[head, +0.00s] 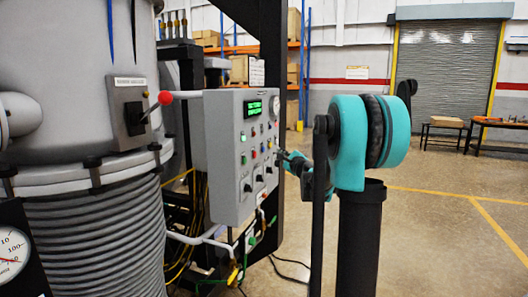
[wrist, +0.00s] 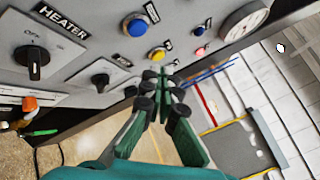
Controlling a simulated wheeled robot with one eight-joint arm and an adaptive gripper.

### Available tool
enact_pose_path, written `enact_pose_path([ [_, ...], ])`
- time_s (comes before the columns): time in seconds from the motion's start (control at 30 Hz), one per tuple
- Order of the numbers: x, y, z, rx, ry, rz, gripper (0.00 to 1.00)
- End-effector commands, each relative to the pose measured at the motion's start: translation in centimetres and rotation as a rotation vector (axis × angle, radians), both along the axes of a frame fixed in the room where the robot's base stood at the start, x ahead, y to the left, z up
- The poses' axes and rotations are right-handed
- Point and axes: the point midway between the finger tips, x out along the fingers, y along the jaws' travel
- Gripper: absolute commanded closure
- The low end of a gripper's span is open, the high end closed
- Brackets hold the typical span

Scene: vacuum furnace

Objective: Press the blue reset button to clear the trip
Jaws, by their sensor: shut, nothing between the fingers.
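The grey control panel (head: 228,150) carries several buttons, knobs and a lit green display. In the wrist view a large blue button (wrist: 135,26) sits at the top centre, with a smaller blue one (wrist: 199,31) to its right. Their labels are too blurred to read, so I cannot tell which is reset. My gripper (wrist: 162,75) is shut and empty, its fingertips just below a yellow button (wrist: 157,54). I cannot tell whether they touch the panel. In the head view my gripper (head: 281,154) is at the panel's right side, and the blue buttons are too small to pick out.
A red-tipped lever (head: 165,98) juts from a switch box left of the panel. A heater knob (wrist: 34,62) and another black knob (wrist: 100,80) stand out from the panel. Yellow and green cables hang below it. The floor to the right is open.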

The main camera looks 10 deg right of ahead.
Motion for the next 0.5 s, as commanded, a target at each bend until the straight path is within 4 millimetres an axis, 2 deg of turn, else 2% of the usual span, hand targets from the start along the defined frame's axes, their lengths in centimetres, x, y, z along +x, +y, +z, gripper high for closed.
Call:
enact_pose_path([
  [0.2, 1.3, 2.3, 0.0, 0.000, 0.000, 0.001, 1.00],
  [0.5, 2.0, 3.5, 0.0, 0.000, 0.000, 0.000, 1.00],
])
